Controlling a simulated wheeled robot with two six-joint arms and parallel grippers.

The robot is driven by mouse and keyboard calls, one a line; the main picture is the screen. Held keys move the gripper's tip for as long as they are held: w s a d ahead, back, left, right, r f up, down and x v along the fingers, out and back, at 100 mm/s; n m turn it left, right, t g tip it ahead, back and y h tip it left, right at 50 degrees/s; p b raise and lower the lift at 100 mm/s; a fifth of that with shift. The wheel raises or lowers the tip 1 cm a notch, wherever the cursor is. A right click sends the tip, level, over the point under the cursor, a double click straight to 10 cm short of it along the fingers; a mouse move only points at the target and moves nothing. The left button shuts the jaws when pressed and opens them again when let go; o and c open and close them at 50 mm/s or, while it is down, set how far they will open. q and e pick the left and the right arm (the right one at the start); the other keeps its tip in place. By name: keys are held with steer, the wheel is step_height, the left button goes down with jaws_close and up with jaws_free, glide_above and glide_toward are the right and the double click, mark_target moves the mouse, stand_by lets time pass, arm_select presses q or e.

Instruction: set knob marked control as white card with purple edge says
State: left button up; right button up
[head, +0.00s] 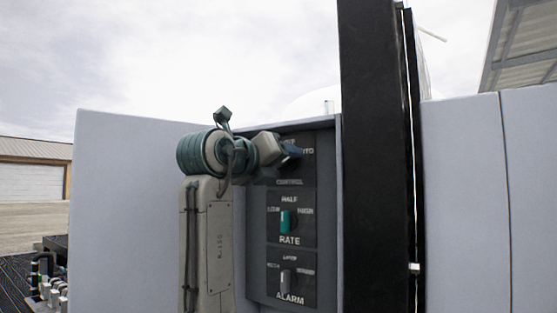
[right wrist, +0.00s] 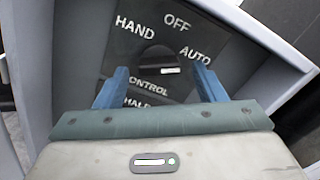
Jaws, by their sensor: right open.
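The control knob (right wrist: 158,62) is dark, on a dark plate lettered HAND, OFF and AUTO, with CONTROL below. Its white mark lies on the right side, near AUTO. My right gripper (right wrist: 160,76) is open, with a blue finger on each side of the knob in the right wrist view; I cannot tell whether they touch it. In the head view my right gripper (head: 291,151) hides the control knob and most of its lettering. No white card with a purple edge is in view. My left gripper is not in view.
Below on the same recessed panel are a RATE knob (head: 288,221), teal, and an ALARM knob (head: 288,279), grey. Pale side walls (head: 338,220) border the recess. A tall black post (head: 375,160) stands just right of it.

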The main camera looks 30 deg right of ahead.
steer(key=shift+c, duration=0.4)
steer(key=shift+d, duration=0.15)
steer(key=c, duration=0.9)
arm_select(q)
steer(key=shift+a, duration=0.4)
arm_select(e)
steer(key=shift+f, duration=0.1)
